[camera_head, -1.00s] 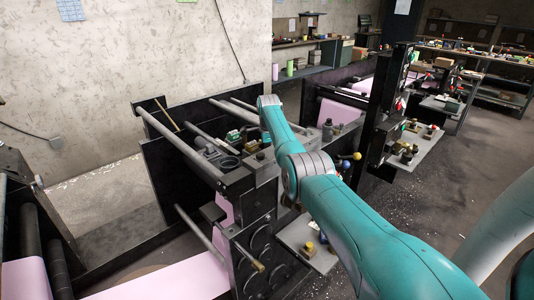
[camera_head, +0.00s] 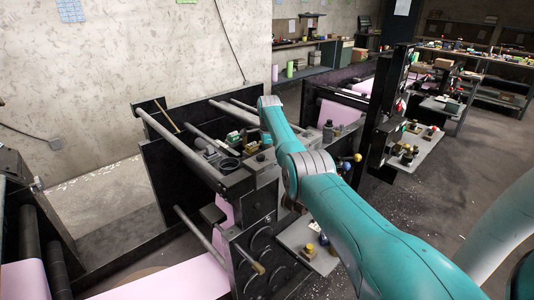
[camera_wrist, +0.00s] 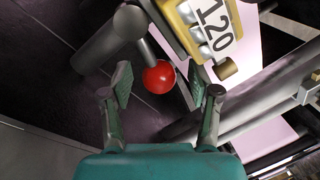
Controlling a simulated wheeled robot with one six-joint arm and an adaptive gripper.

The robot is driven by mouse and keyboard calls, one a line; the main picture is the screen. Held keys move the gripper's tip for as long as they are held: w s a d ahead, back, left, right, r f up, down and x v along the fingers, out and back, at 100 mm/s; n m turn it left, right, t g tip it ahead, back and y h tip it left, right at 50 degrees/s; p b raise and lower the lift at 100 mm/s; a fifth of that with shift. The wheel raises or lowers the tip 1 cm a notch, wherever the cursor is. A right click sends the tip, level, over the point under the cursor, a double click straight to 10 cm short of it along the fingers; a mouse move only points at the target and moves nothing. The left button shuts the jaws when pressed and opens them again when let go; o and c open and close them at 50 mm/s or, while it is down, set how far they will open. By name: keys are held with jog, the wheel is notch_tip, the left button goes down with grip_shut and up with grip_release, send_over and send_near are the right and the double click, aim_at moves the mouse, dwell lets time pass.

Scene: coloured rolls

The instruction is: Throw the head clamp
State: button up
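A red ball knob (camera_wrist: 158,77) on a grey rod shows in the wrist view; I take it for the handle of the head clamp, which no label confirms. My gripper (camera_wrist: 160,84) is open, with one finger on each side of the knob in the picture. I cannot tell the depth between fingers and knob, and no contact shows. A yellow block with a "120" plate (camera_wrist: 214,30) lies just above and right of the knob. In the head view my arm hides the gripper and the red knob.
A dark press frame (camera_head: 252,215) with rollers and pink web (camera_head: 170,278) stands below my arm. A grey cylinder (camera_wrist: 100,45) lies left of the knob and a long grey bar (camera_wrist: 265,95) right of it. Open floor (camera_head: 420,220) lies to the right.

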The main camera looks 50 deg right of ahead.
jog(key=shift+r, duration=0.1)
notch_tip(320, 180, up, 12)
jog(key=s+a, duration=0.1)
jog(key=shift+s+a+f, duration=0.2)
jog(key=shift+s+a, duration=0.1)
jog(key=shift+s, duration=0.05)
dwell(0.7)
